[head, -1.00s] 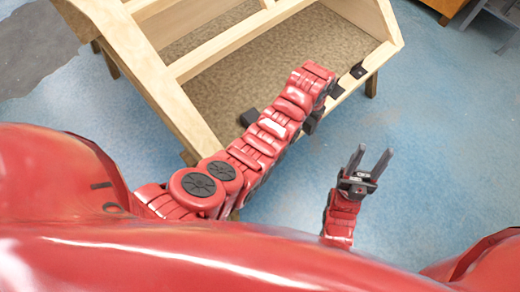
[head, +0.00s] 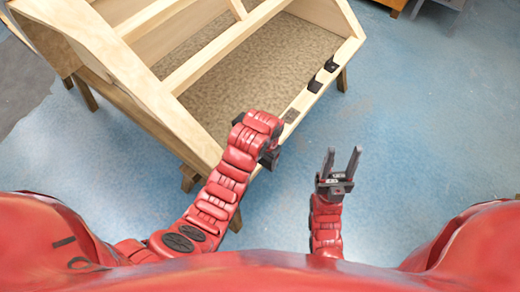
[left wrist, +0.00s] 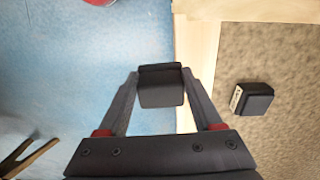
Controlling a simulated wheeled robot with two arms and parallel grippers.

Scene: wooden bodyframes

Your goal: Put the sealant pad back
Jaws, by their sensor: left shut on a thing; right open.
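My left gripper (head: 270,157) hangs by the near edge of the wooden bodyframe (head: 190,68), its fingers mostly hidden by its own arm. In the left wrist view it is shut on a small black pad (left wrist: 161,88), held between the fingertips over the blue floor beside the frame's pale rim (left wrist: 197,62). Another black pad (left wrist: 253,98) with a pale label lies on the frame's brown speckled panel. Two more black pads (head: 331,65) (head: 314,85) sit along the rim. My right gripper (head: 341,162) is open and empty over the floor.
A grey rectangular patch (head: 291,115) marks the rim between the two pads and my left gripper. Wooden bars (head: 225,45) cross the frame. The blue floor (head: 430,120) to the right is clear. A dark grey mat (head: 20,90) lies at the left.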

